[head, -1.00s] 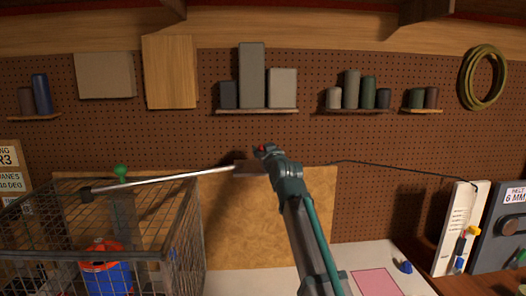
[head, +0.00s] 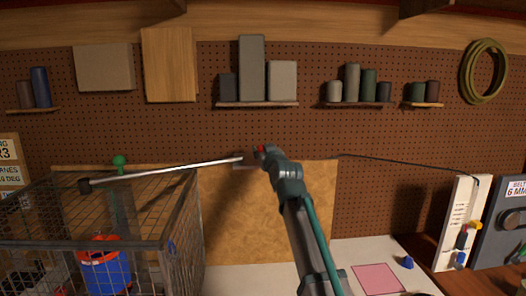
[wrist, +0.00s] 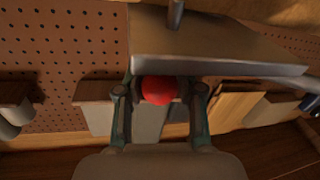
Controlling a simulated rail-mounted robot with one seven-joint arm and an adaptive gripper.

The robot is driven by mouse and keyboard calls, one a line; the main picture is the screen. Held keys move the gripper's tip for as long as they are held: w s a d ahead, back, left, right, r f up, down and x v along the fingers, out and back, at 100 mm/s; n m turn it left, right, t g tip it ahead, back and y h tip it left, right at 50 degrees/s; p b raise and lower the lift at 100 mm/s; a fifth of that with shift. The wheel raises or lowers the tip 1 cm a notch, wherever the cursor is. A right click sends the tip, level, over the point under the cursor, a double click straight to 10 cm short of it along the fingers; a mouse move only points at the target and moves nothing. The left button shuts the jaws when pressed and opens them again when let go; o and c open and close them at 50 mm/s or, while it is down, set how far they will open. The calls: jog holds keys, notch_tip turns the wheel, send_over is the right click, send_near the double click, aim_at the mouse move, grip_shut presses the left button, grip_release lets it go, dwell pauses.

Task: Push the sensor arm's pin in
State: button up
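The sensor arm (head: 165,170) is a thin pale metal rod running from a dark joint above the wire cage to a flat grey plate beside my gripper. The plate (wrist: 215,52) fills the top of the wrist view, with a short post on it. A round red knob (wrist: 158,90), seemingly the pin's head, sits just below the plate's edge; in the head view only a bit of red shows at the gripper tip. My gripper (head: 262,152) is open. In the wrist view its two fingers (wrist: 160,95) stand on either side of the knob, with small gaps. The pin's shaft is hidden.
The wire cage (head: 85,244) stands at left, with an orange-and-blue rotor part inside and a green knob (head: 119,161) above. A pegboard wall with shelves is behind. A white bench (head: 345,255) with a pink pad (head: 378,278) lies at lower right.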

jog(key=o, duration=0.4)
jog(key=shift+f, duration=0.25)
jog(key=shift+r, duration=0.1)
jog(key=shift+s, duration=0.1)
jog(key=v, duration=1.2)
